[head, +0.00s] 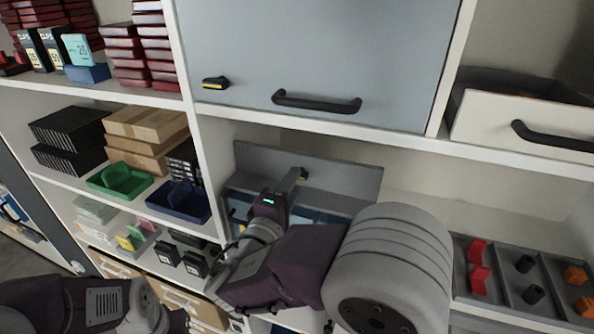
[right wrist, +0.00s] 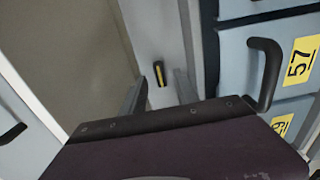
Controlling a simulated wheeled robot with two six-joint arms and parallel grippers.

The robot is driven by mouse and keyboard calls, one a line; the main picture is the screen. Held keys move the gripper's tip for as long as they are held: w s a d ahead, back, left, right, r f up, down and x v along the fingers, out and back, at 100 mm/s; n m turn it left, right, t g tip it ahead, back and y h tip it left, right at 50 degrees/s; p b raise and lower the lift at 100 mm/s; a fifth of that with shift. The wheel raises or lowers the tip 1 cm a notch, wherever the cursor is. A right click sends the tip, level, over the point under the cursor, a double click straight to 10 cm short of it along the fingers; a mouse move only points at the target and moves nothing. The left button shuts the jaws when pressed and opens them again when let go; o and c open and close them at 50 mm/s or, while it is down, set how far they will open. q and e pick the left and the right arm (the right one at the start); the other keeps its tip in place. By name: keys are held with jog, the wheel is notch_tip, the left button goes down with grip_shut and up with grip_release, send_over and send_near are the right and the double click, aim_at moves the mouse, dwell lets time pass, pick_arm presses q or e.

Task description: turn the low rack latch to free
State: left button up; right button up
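The low rack latch (right wrist: 158,73) is a small black knob with a yellow stripe on a grey strip. It stands nearly upright in the right wrist view. My right gripper (right wrist: 160,92) is open, with one finger on each side of the latch in the picture, and holds nothing. I cannot tell whether the fingers touch it. In the head view my right gripper (head: 296,180) reaches to the grey panel of the low rack (head: 345,182), and a dark bit of the latch (head: 304,173) shows by its tip. My left arm shows at the lower left, but its gripper does not.
Blue drawer fronts with a black handle (right wrist: 265,72) and yellow number labels stand right of the gripper. Above is a grey-blue cabinet door (head: 320,60) with its own latch (head: 215,83) and handle (head: 316,102). A parts tray (head: 505,301) lies at the right.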

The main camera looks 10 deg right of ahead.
jog(key=x, duration=0.3)
jog(key=shift+w+p, duration=0.1)
jog(key=shift+p, duration=0.2)
jog(key=shift+s+a, duration=0.2)
jog(key=shift+s, duration=0.1)
jog(key=shift+w+d, duration=0.15)
grip_shut()
pick_arm(q)
jog(key=shift+r, duration=0.6)
